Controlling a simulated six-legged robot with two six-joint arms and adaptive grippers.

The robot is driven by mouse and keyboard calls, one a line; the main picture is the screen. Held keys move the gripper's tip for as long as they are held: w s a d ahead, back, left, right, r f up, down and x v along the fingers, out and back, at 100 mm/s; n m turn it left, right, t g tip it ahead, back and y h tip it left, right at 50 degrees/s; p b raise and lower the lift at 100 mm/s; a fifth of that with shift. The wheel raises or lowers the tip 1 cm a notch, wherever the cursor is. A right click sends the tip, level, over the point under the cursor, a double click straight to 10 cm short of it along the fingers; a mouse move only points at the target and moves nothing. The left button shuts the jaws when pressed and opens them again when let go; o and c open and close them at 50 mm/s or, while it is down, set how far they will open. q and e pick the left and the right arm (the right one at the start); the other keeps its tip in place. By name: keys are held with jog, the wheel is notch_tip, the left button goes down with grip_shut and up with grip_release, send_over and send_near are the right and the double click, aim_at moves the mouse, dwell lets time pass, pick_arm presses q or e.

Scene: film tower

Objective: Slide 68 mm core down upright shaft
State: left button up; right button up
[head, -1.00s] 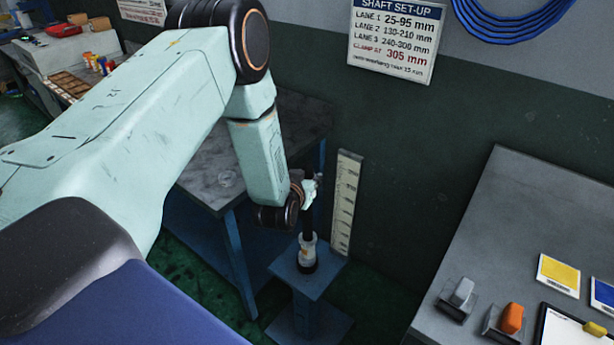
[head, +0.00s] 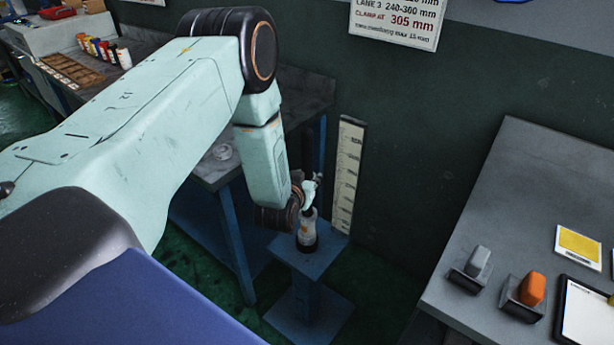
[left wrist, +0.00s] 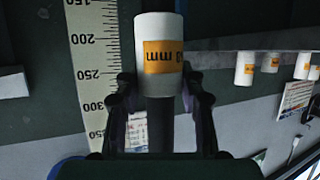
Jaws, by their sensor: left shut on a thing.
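My left gripper (left wrist: 160,95) is shut on a white core (left wrist: 158,35) with an orange label; the "mm" on it is upside down in the left wrist view, and its number is hard to read. The dark upright shaft (left wrist: 160,132) runs in line with this core, which appears to be around it. In the head view my left gripper (head: 312,188) is above a blue pedestal (head: 329,257). A white sleeve (head: 308,230) with an orange mark stands low on the shaft, on a black foot. Whether the held core touches it is unclear. My right gripper is out of view.
A measuring strip (head: 347,175) stands close behind the shaft. A grey bench (head: 510,215) at right carries a grey block (head: 478,262) and an orange block (head: 532,289). A blue-legged table (head: 232,235) is at left. Several labelled cores show in the left wrist view.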

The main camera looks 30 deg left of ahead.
pick_arm(q)
jog(key=shift+f+b, duration=2)
jog(key=shift+f, duration=0.85)
jog(key=o, duration=1.2)
jog(key=v, duration=1.2)
